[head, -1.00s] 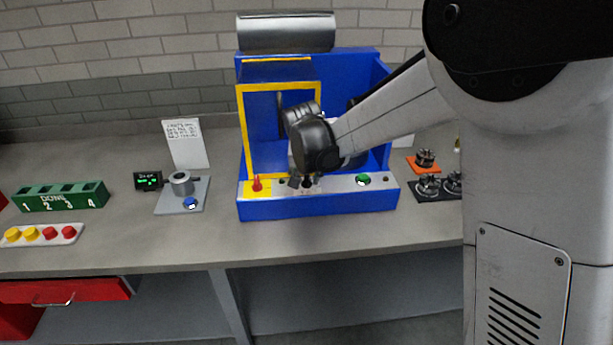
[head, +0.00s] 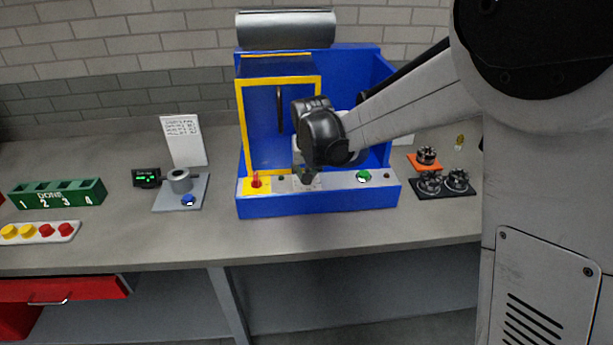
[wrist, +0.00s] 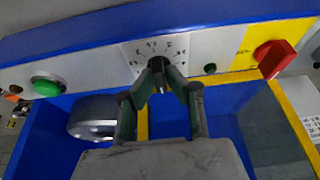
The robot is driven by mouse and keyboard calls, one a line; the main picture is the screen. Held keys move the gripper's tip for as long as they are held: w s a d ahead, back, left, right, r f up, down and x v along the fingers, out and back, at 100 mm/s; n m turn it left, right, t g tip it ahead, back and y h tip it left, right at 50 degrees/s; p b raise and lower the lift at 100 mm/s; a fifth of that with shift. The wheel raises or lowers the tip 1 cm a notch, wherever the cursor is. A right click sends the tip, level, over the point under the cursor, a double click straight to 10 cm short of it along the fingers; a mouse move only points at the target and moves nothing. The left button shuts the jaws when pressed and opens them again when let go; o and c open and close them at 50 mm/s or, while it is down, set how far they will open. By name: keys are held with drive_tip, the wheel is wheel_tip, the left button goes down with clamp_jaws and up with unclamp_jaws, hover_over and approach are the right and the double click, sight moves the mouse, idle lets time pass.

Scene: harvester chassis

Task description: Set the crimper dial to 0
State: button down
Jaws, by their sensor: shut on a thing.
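The blue crimper (head: 320,206) stands on the bench with a pale control panel along its front. Its dial (wrist: 157,66) is a black knob on a white scale plate (wrist: 127,50) with printed marks, seen in the wrist view; the marks are too small to read surely. My gripper (wrist: 160,78) is shut on the dial, one finger on each side of it. In the head view my gripper (head: 306,180) comes down on the panel's middle and hides the dial.
A red switch (wrist: 274,57) on a yellow plate and a green button (wrist: 47,86) flank the dial. A small gauge block (head: 180,184), a paper sign (head: 183,140) and a green rack (head: 57,195) stand left. Dark trays with metal parts (head: 443,186) lie right.

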drive_tip(key=c, duration=1.8)
unclamp_jaws()
drive_tip(key=shift+o, duration=0.2)
drive_tip(key=shift+r, duration=0.1)
drive_tip(key=v, duration=1.2)
drive_tip(key=s+d+r+t, duration=0.1)
drive_tip(key=s+d+r, duration=0.2)
drive_tip(key=s+d, duration=0.9)
drive_tip(key=s+d+f+t, duration=0.1)
drive_tip(key=s+d+f, duration=0.1)
drive_tip(key=s, duration=0.6)
drive_tip(key=s+d+f+m+b, duration=0.1)
drive_tip(key=s+d+f, duration=0.2)
drive_tip(key=s, duration=0.6)
drive_tip(key=d, duration=0.2)
drive_tip(key=shift+d+f+t+h, duration=0.25)
drive_tip(key=shift+d+t+h, duration=0.05)
drive_tip(key=shift+t, duration=0.1)
